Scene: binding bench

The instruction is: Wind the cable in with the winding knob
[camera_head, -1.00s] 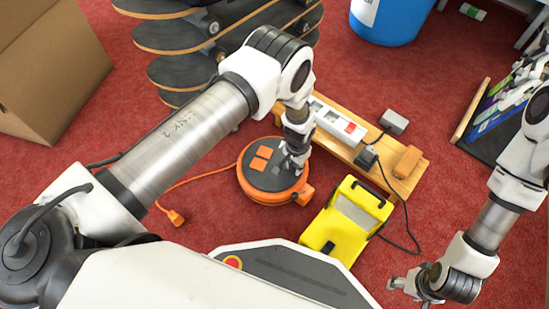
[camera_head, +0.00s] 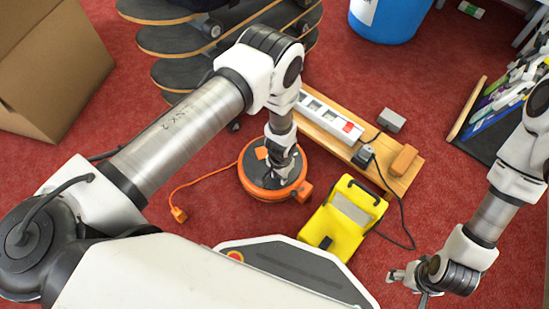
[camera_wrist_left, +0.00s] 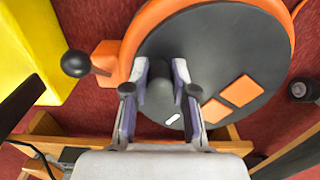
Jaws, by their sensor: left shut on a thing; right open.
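An orange cable reel (camera_head: 252,188) with a dark grey disc lies on the red carpet. The disc (camera_wrist_left: 225,55) carries two orange patches in the left wrist view. My left gripper (camera_head: 281,178) reaches down onto the disc. In the left wrist view its fingers (camera_wrist_left: 158,98) are shut on the dark winding knob (camera_wrist_left: 160,88), which stands off the disc's centre. The orange cable (camera_head: 205,179) runs left from the reel over the carpet to an orange plug (camera_head: 179,215). My right gripper (camera_head: 405,276) is open and empty at the lower right, well away from the reel.
A wooden board with a white power strip (camera_head: 332,119) lies behind the reel. A yellow case (camera_head: 336,233) stands close to its right. A lever with a black ball (camera_wrist_left: 76,63) sticks out from the reel.

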